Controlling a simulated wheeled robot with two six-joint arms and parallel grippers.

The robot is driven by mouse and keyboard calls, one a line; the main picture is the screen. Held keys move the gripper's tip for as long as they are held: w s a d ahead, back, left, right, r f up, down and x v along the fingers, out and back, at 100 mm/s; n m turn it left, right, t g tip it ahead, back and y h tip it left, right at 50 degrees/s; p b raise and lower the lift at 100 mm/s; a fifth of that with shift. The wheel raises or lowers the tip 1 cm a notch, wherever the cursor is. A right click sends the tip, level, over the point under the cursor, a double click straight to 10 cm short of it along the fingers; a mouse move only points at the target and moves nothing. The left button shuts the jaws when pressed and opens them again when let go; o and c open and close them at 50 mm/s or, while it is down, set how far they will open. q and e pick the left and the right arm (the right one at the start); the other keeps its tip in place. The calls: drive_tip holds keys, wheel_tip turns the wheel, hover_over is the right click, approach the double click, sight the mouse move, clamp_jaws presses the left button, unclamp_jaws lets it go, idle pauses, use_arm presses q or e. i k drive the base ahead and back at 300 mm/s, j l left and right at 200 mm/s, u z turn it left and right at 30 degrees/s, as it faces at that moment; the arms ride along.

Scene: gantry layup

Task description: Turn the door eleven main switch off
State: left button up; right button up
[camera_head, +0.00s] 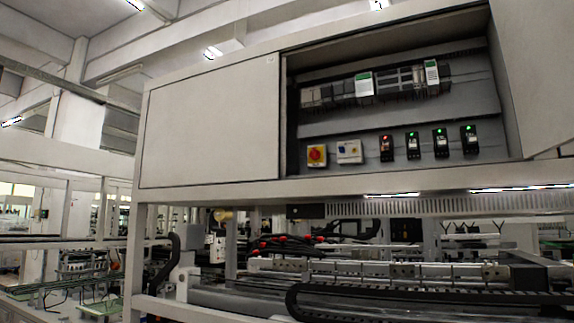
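An electrical cabinet (215,125) stands high in front of me, its left part closed by a grey panel and its right part open. Several black breakers (413,145) follow in a row, the leftmost with a red light, the others with green lights. No door number is legible. Neither of my grippers is in view.
A row of grey and green-white modules (375,84) runs along the upper rail. An open door panel (530,70) stands at the cabinet's right. Below are gantry rails, a black cable chain (430,303) and red-tipped cables (285,243). The space before the switches looks clear.

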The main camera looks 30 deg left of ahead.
sight(315, 154)
drive_tip(key=i+l+u, duration=0.1)
drive_tip(key=i+u, duration=0.15)
drive_tip(key=u, duration=0.2)
drive_tip(key=i+l+u, duration=0.2)
drive_tip(key=u, duration=0.25)
drive_tip(key=i+l+u, duration=0.15)
drive_tip(key=u, duration=0.35)
drive_tip(key=i+l+u, duration=0.1)
drive_tip(key=l+u, duration=0.35)
